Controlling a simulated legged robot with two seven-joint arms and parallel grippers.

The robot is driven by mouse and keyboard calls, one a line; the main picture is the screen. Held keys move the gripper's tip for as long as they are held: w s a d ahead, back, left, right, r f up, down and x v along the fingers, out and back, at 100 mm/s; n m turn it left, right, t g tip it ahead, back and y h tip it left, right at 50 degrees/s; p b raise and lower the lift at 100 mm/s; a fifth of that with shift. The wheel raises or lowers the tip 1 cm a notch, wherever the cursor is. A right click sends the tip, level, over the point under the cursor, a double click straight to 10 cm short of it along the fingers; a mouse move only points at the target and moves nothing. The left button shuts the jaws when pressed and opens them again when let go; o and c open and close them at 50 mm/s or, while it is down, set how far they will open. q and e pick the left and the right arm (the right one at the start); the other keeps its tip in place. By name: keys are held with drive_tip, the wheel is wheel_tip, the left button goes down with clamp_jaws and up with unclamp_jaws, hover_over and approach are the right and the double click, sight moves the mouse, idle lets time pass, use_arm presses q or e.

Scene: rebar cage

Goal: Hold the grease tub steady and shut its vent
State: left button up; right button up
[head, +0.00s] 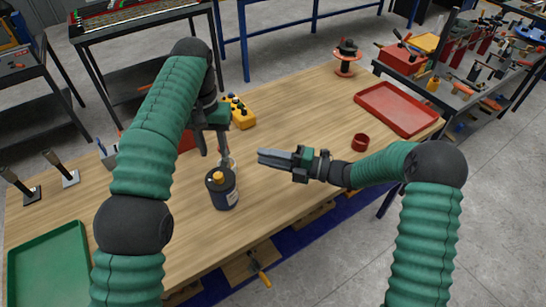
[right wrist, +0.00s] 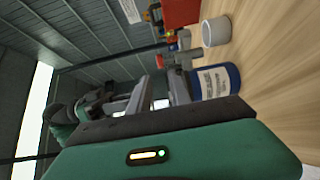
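The grease tub (head: 222,190) is a dark cylinder with a yellow cap (head: 218,177) on top. It stands upright on the wooden table. In the right wrist view the tub (right wrist: 217,80) shows a blue body with a pale label, just past the fingers. My left gripper (head: 214,151) points down just behind the tub, its fingers apart and seemingly empty. My right gripper (head: 261,157) is to the right of the tub, pointing left toward it, clear of it. Its fingers (right wrist: 162,88) show a gap with nothing held. The vent's state is too small to tell.
A yellow box with dark knobs (head: 241,117) stands behind the grippers. A pale cup (right wrist: 215,32) is near the tub. A red cup (head: 360,142) and red tray (head: 397,109) lie right; a green tray (head: 48,270) lies left.

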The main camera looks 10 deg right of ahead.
drive_tip(key=x, duration=1.6)
clamp_jaws()
idle(0.7)
